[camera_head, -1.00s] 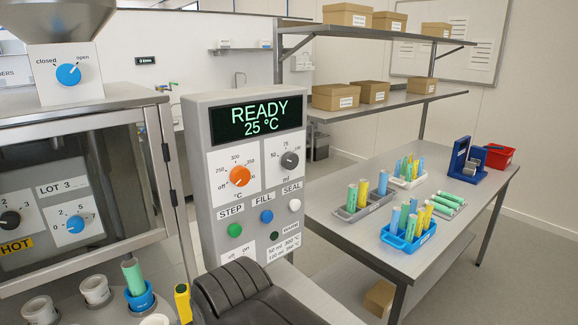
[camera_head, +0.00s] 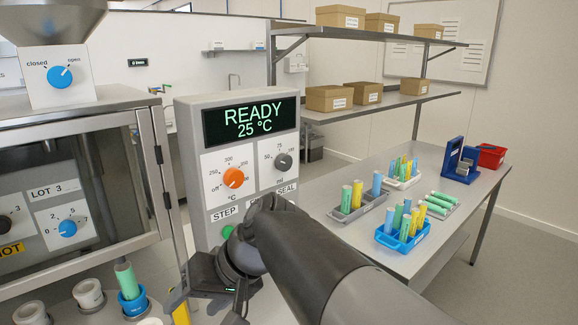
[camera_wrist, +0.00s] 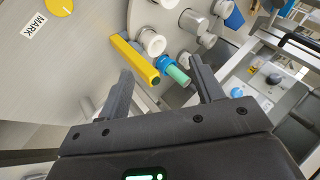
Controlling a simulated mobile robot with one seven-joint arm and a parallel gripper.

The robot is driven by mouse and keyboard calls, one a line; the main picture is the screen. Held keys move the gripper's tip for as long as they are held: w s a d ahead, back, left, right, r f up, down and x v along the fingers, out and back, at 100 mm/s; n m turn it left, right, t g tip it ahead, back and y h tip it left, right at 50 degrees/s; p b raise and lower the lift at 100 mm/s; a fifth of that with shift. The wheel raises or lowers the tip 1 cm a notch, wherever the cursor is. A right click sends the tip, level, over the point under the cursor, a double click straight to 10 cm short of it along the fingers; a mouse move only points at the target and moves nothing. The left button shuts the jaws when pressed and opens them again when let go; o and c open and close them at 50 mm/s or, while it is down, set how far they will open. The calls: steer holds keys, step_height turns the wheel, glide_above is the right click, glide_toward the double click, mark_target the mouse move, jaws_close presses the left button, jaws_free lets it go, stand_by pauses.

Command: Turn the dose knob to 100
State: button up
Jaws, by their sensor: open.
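The grey dose knob (camera_head: 283,161) is on the upper right of the control panel (camera_head: 190,150) in the head view. Its scale reads 50, 75 and 100, with the ml label below; the knob's exact setting is too small to read surely. My gripper (camera_wrist: 161,80) is open and empty in the wrist view, its two fingers spread. In the head view it hangs below and left of the knob, in front of the panel's lower part, and does not touch the knob. The knob is not seen in the wrist view.
An orange temperature knob (camera_head: 234,178) sits left of the dose knob. My arm hides most of the lower buttons; the green one (camera_head: 228,231) shows partly. Below stand a yellow tool (camera_wrist: 134,60), a green tube in a blue holder (camera_head: 131,300) and white cups (camera_head: 88,292).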

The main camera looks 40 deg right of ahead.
steer(key=w+d+r+m+t+y, duration=0.1)
steer(key=w+d+r+m+t, duration=0.2)
steer(key=d+r, duration=0.4)
steer(key=w+d+r+t+y, duration=0.1)
steer(key=w+d+r+t, duration=0.2)
steer(key=d+r+t, duration=0.4)
steer(key=m+t+h, duration=0.2)
steer(key=h, duration=0.4)
glide_toward(287, 164)
steer(key=w, duration=0.8)
steer(key=shift+w+a, duration=0.2)
steer(key=shift+a, duration=0.2)
steer(key=c, duration=1)
